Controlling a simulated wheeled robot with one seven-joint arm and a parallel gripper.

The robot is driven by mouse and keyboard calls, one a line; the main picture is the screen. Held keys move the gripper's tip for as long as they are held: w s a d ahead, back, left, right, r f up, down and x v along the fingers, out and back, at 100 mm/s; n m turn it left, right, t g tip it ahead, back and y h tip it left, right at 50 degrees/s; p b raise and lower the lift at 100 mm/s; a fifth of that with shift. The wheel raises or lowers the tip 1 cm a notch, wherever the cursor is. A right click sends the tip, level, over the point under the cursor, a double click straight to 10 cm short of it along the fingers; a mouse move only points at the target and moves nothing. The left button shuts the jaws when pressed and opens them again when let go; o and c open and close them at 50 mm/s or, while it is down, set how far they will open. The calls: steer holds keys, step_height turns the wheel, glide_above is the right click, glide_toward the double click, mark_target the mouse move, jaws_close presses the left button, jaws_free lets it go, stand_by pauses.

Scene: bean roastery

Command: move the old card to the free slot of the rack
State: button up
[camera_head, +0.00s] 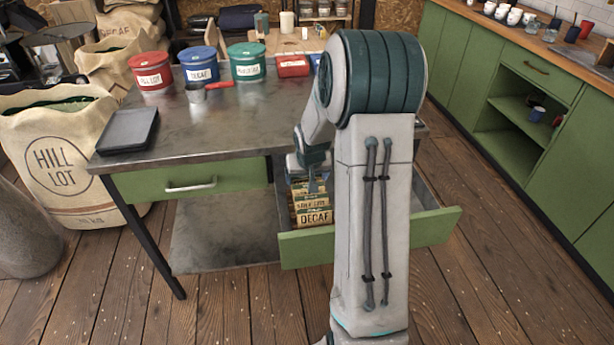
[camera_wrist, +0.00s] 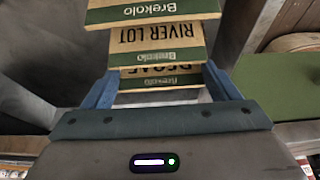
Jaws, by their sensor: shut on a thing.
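The rack of label cards (camera_head: 301,204) sits in the open drawer, its cards one behind another. The front card reads DECAF (camera_head: 315,219); a RIVER LOT card stands behind it. My gripper (camera_head: 314,184) points down at the back of the rack, partly hidden by my arm. In the wrist view its blue fingers (camera_wrist: 162,84) are shut on a card (camera_wrist: 160,81) with partly covered DECAF lettering. A RIVER LOT card (camera_wrist: 157,45) and another Brekolo card (camera_wrist: 150,11) show beyond it. I cannot tell which card is the old one, and no free slot is visible.
The green drawer front (camera_head: 437,227) sticks out below the metal worktop (camera_head: 230,130). Red, blue and green tins (camera_head: 248,62), a scoop (camera_head: 197,92) and a dark tray (camera_head: 128,130) stand on top. Sacks (camera_head: 65,155) stand at left; green cabinets (camera_head: 520,110) line the right.

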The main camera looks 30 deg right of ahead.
steer(key=shift+f, duration=0.1)
steer(key=o, duration=0.9)
steer(key=shift+c, duration=0.2)
steer(key=p+v, duration=0.1)
steer(key=v, duration=1.3)
